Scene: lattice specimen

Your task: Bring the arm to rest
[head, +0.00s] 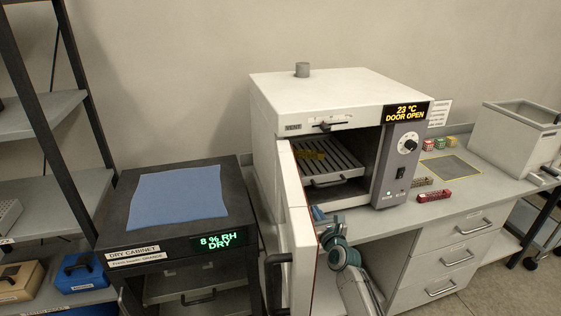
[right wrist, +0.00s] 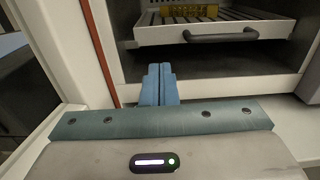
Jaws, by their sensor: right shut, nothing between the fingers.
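My right gripper (head: 317,212) is in front of the open oven (head: 275,100), just inside its swung-open white door (head: 300,240). In the right wrist view its blue fingers (right wrist: 159,72) are together with nothing between them, below and short of the slatted rack's handle (right wrist: 221,35). A yellow lattice specimen (right wrist: 190,13) lies on the rack (right wrist: 155,33); it also shows in the head view (head: 311,155). My left gripper is not in view.
A black dry cabinet (head: 110,215) with a blue cloth (head: 178,195) on top stands left of the door. The bench (head: 390,218) right of the oven holds several small lattice blocks, a yellow-edged mat (head: 450,167) and a grey bin (head: 490,135). A shelf rack (head: 40,120) stands far left.

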